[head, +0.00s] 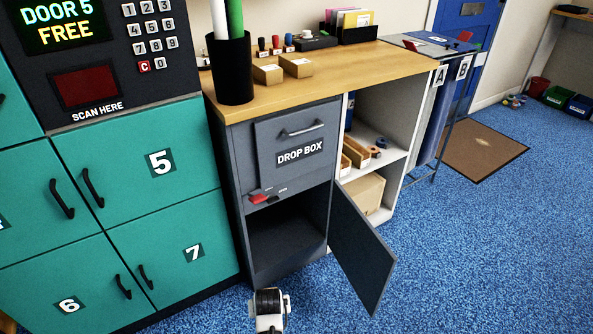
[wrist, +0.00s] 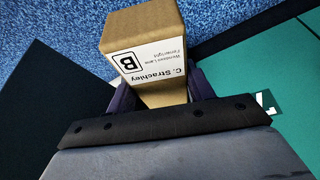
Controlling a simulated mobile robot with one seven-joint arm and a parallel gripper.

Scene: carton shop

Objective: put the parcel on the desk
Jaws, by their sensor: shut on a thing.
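The parcel (wrist: 150,45) is a brown carton with a white label reading "C. Strachley" and a boxed letter B. In the wrist view it sits between the two dark fingers of my gripper (wrist: 161,92), which is shut on it. I cannot make out the parcel in the head view, where the end of my arm shows low in the middle, in front of the open drop box. The wood-topped desk (head: 385,66) stands above and behind, with a bare stretch of top toward its right end.
The drop box (head: 287,140) has its lower door (head: 362,245) swung open to the right; its lower compartment looks empty. On the desk stand a black tube holder (head: 233,70), two small cartons (head: 296,66) and stamps. Teal lockers (head: 150,165) flank the left.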

